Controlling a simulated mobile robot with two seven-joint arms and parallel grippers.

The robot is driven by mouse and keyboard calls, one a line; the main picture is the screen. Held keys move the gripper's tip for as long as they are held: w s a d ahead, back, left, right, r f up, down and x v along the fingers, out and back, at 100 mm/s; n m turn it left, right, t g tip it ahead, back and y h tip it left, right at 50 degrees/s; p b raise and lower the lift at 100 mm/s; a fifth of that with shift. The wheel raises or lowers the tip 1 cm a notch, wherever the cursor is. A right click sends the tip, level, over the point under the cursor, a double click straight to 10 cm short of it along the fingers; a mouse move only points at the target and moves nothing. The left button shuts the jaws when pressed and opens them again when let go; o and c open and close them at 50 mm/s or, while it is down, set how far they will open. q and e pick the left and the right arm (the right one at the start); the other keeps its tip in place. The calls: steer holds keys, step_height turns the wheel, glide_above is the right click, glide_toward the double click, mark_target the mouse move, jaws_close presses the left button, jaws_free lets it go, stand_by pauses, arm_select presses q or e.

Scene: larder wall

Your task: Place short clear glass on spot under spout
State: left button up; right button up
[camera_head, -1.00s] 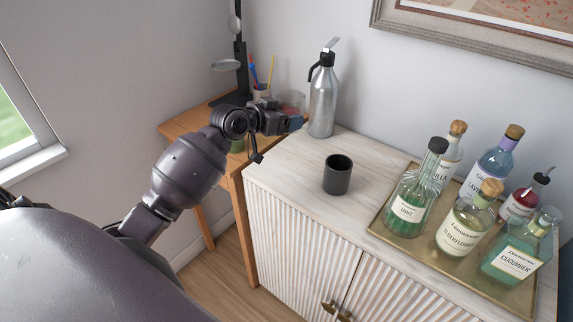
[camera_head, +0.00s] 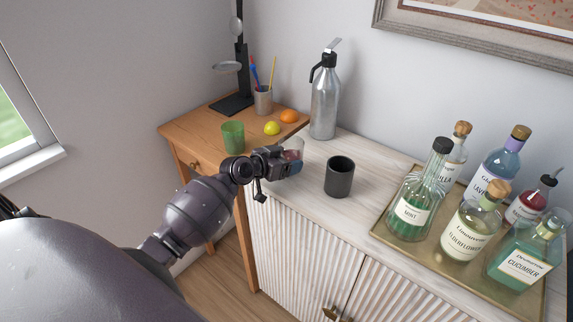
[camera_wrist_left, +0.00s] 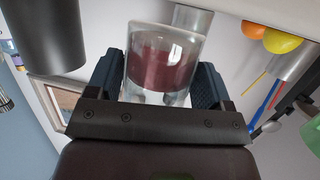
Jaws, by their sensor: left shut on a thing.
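The short clear glass (camera_head: 294,146) with a dark red lower part is held in my left gripper (camera_head: 288,164), over the left end of the whitewashed cabinet top. In the left wrist view the glass (camera_wrist_left: 166,58) sits between both fingers. I cannot tell whether its base touches the top. A silver siphon bottle (camera_head: 324,103) with a black spout (camera_head: 315,74) pointing left stands behind the glass, at the back of the cabinet. The surface below the spout is partly hidden by the glass and gripper. My right gripper is not in view.
A dark grey cup (camera_head: 339,178) stands just right of my left gripper. A brass tray (camera_head: 412,248) of several bottles is farther right. On the wooden desk (camera_head: 190,128) are a green tumbler (camera_head: 232,138), a lemon (camera_head: 272,128), an orange (camera_head: 289,116) and a pencil cup (camera_head: 263,103).

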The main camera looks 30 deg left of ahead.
arm_select(q)
steer(key=shift+f, duration=0.85)
steer(key=o, duration=1.2)
